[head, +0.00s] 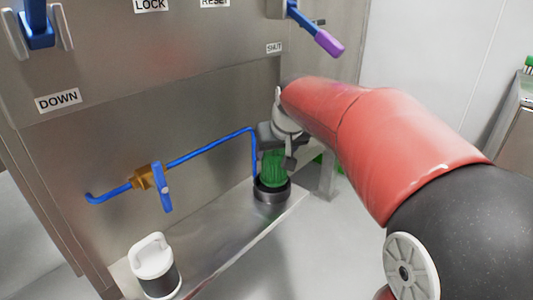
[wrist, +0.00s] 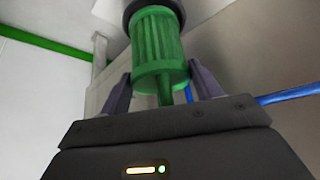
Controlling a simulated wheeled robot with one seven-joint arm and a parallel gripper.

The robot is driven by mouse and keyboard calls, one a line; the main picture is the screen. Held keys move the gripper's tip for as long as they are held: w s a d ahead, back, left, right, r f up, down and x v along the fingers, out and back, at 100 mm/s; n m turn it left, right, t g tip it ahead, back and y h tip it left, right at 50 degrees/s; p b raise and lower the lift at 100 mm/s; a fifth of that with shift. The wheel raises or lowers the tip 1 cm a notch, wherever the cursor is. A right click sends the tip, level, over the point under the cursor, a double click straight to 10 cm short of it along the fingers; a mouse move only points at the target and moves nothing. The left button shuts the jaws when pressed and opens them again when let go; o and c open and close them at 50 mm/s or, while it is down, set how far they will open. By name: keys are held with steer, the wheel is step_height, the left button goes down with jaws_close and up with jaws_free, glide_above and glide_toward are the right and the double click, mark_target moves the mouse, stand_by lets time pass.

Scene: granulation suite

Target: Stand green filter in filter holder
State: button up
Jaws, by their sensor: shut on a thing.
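The green filter (head: 273,168) is a ribbed green cylinder, upright at the right end of the steel ledge. Its lower end meets the dark round filter holder (head: 271,190); I cannot tell how deep it sits. My gripper (head: 275,155) is at the filter's upper part, shut on it. In the wrist view the filter (wrist: 158,45) shows between my two fingers (wrist: 160,92), with its narrow green stem between them. The dark ring of the holder (wrist: 150,8) shows at the filter's far end in that view.
A white-lidded canister (head: 156,265) with a handle stands at the ledge's front left. A blue pipe (head: 205,150) with a brass valve (head: 145,178) and blue handle runs along the steel panel. A purple-tipped lever (head: 328,42) is above. The middle of the ledge (head: 215,215) is clear.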

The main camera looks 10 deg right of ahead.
mark_target(273, 158)
steer(key=shift+w+a, duration=0.1)
steer(key=shift+w, duration=0.9)
steer(key=shift+f+b, duration=0.45)
steer(key=shift+f, duration=1.25)
steer(key=shift+f+b, duration=0.5)
steer(key=shift+f, duration=0.15)
steer(key=o, duration=1.1)
